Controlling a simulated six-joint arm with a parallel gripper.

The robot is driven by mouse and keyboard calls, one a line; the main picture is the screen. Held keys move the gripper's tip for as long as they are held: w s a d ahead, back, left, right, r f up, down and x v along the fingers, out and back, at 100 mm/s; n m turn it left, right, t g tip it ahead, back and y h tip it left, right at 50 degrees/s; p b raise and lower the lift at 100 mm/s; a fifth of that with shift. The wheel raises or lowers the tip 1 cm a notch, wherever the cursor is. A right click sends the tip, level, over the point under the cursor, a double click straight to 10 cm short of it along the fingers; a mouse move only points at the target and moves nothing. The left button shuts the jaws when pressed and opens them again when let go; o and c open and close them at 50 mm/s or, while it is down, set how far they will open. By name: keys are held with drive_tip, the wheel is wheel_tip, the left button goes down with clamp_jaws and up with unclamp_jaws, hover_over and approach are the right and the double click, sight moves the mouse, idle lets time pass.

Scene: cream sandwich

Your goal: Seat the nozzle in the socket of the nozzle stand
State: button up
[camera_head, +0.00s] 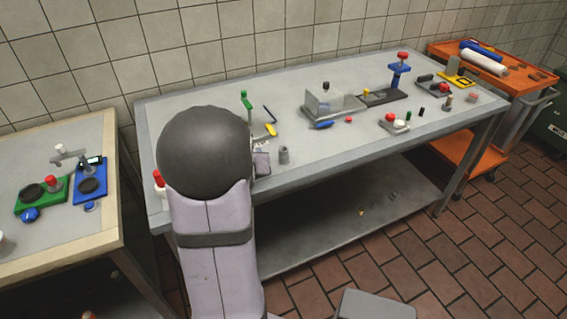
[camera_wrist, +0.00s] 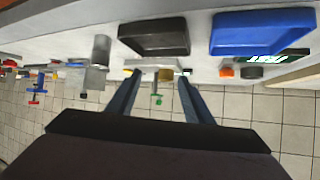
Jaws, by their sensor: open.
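My gripper (camera_wrist: 159,78) shows in the wrist view with its two blue fingers apart and nothing clearly held between them. In the head view my own arm and its dark round joint hide most of it. Neither a nozzle nor a socket can be made out for certain.
The wrist view appears upside down, with a black tray (camera_wrist: 154,37) and a blue tray (camera_wrist: 254,34) near the fingers.

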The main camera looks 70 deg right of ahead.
sight(284, 149)
drive_tip(key=s+d, duration=0.2)
drive_tip(key=s+d+m+g+h, duration=0.1)
drive_tip(key=s+d, duration=0.1)
drive_tip(key=s, duration=0.1)
drive_tip(key=s+d+m+h+b, duration=0.1)
drive_tip(key=s, duration=0.2)
drive_tip(key=shift+d+r+g, duration=0.3)
drive_tip(key=shift+d+r, duration=0.1)
drive_tip(key=f, duration=0.1)
drive_tip(key=s+f+b, duration=0.1)
drive_tip(key=f, duration=0.1)
drive_tip(key=shift+s, duration=0.2)
drive_tip(key=shift+a+f+n, duration=0.1)
drive_tip(key=shift+f+n, duration=0.2)
drive_tip(key=shift+n, duration=0.1)
drive_tip(key=shift+w+r+p+x, duration=0.15)
drive_tip(key=shift+p+x, duration=0.25)
drive_tip(key=shift+x, duration=1.1)
drive_tip(key=shift+w+r+p+x, duration=0.15)
drive_tip(key=shift+p+x, duration=0.2)
drive_tip(key=shift+x, duration=1.1)
drive_tip(key=shift+w+d+f, duration=0.15)
drive_tip(key=shift+d+f, duration=0.1)
drive_tip(key=shift+d, duration=0.4)
drive_tip(key=c, duration=1.2)
